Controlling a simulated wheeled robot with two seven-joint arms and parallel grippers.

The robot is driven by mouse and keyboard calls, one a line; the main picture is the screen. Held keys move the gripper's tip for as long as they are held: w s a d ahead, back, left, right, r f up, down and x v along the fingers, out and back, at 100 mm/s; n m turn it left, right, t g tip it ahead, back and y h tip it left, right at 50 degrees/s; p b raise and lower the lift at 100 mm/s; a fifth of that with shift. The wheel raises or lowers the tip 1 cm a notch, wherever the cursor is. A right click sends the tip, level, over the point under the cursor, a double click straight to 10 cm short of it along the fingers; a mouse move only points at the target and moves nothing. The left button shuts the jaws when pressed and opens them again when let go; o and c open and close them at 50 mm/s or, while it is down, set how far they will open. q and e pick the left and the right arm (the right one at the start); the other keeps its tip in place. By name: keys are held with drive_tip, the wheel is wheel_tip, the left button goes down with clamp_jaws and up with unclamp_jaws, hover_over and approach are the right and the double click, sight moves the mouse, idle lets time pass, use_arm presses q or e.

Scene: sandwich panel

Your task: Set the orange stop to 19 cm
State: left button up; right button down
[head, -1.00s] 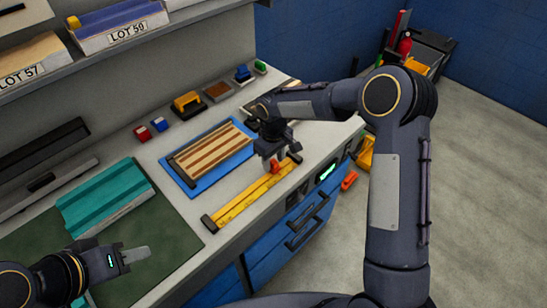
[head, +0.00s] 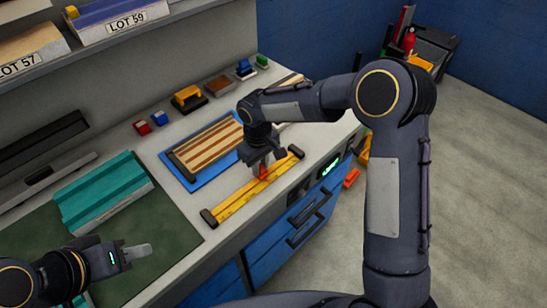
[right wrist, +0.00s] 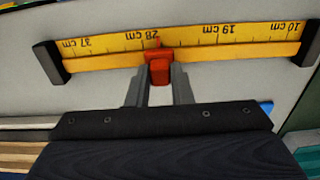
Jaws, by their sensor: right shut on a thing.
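The yellow ruler (head: 235,203) lies on the bench with dark end blocks, and its markings appear upside down in the right wrist view (right wrist: 100,50). The orange stop (head: 262,172) sits on it. In the right wrist view the stop (right wrist: 159,68) has its pointer just right of the 28 cm label, on the side toward 19 cm. My right gripper (right wrist: 160,84) is shut on the stop, one finger on each side. My left gripper (head: 137,252) is over the green mat, apart from the ruler; its finger gap is not clear.
A striped wooden panel on a blue tray (head: 178,172) lies behind the ruler. A teal block (head: 105,195) is on the green mat (head: 180,235) at left. Small red, blue and yellow items stand along the back. The bench's front edge runs close to the ruler.

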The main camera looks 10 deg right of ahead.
sight(242, 189)
drive_tip(key=s+a, duration=0.1)
drive_tip(key=a, duration=0.1)
drive_tip(key=s+a+b, duration=0.1)
drive_tip(key=a, duration=0.1)
drive_tip(key=s+a, duration=0.2)
drive_tip(key=c, duration=1.3)
unclamp_jaws()
wheel_tip(242, 189, up, 8)
drive_tip(key=shift+f+b, duration=0.1)
drive_tip(key=shift+b, duration=0.35)
